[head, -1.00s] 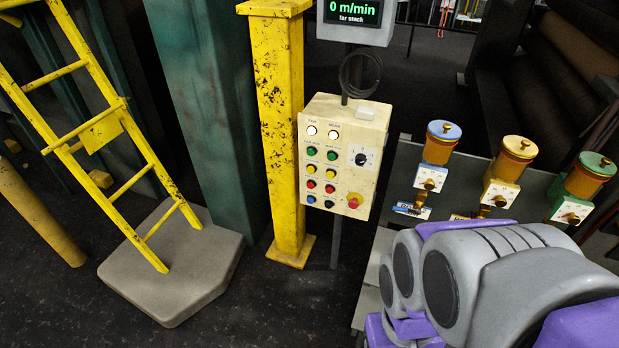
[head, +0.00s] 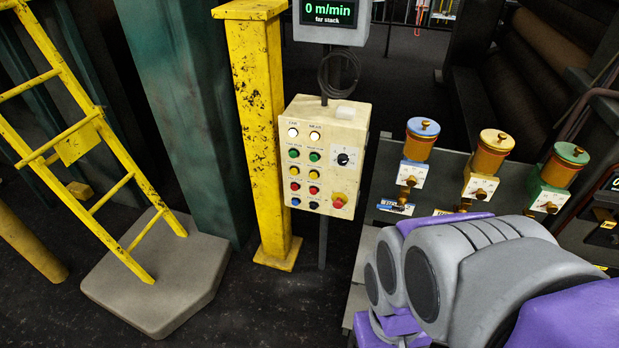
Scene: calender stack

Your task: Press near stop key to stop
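A cream control box (head: 357,128) stands upright on a post in the middle of the head view. Its face has two columns of round keys under small labels; the lettering looks like FAR on the left and NEAR on the right. The right column's red key (head: 314,190) lies below a yellow key (head: 313,174) and above a dark key (head: 314,206). Another red key (head: 295,186) is in the left column. A larger red knob on yellow (head: 338,201) sits at lower right. My purple and grey arm fills the bottom right, apart from the box. My gripper is not in view.
A display (head: 333,12) above the box reads 0 m/min, far stack. A yellow post (head: 258,130) stands close left of the box. A yellow ladder (head: 80,145) is at left. Several coloured canisters with dials, one blue (head: 418,147), stand at right. Dark floor is open in front.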

